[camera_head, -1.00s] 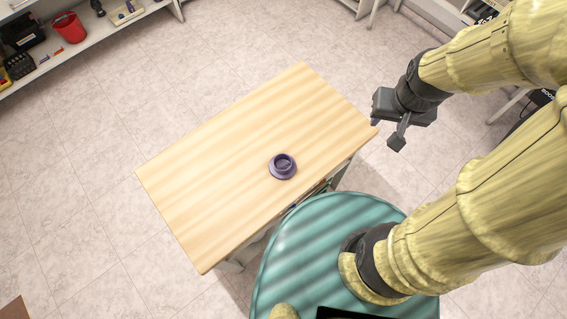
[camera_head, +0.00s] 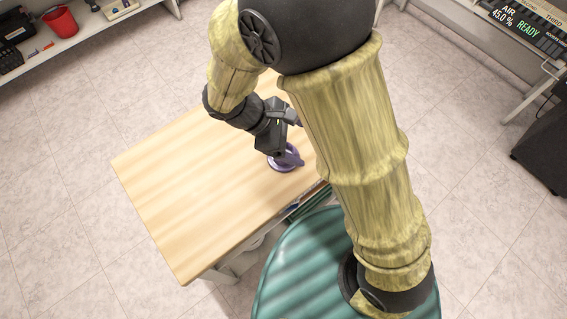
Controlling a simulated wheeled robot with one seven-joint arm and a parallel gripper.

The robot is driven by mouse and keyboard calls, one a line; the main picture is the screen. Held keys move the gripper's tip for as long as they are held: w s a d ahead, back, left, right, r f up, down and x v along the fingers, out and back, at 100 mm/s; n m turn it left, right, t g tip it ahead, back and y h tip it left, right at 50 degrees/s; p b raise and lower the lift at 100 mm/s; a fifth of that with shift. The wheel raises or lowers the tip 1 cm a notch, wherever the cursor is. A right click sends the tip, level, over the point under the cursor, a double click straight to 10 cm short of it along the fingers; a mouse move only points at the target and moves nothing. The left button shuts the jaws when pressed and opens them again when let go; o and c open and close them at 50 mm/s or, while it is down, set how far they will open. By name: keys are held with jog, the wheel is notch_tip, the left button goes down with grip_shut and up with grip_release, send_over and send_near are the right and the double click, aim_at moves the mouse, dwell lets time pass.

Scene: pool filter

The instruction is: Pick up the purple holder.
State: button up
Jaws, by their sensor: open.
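The purple holder (camera_head: 287,161) is a small round piece with a wider base, standing on the wooden table (camera_head: 180,190) near its front right edge. My gripper (camera_head: 286,148) is open and close above the holder, with its fingers over the holder's upper part in this view. The fingers and the dark gripper body hide part of the holder. I cannot tell whether the fingers touch it.
My arm covers the right part of the table. The left part of the tabletop is clear. A shelf (camera_head: 110,28) with a red bucket (camera_head: 60,21) stands at the back left. A black box (camera_head: 545,145) stands on the floor at the right.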

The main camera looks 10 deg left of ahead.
jog(key=s+a+f+n+t+b, duration=0.2)
jog(key=a+f+n+t+b, duration=0.1)
jog(key=a, duration=0.3)
jog(key=s+a+f+n+t+h+b, duration=0.1)
jog(key=s+a+f+n+t+b, duration=0.2)
jog(key=a+f+n+t, duration=0.2)
jog(key=shift+s+a+n+b, duration=0.4)
jog(key=shift+a+n, duration=0.1)
jog(key=shift+a, duration=0.6)
jog(key=shift+w, duration=0.15)
send_near(291, 147)
jog(key=x, duration=0.4)
jog(key=shift+w, duration=0.2)
jog(key=shift+f, duration=0.1)
jog(key=shift+x, duration=2.6)
jog(key=shift+s+f, duration=0.15)
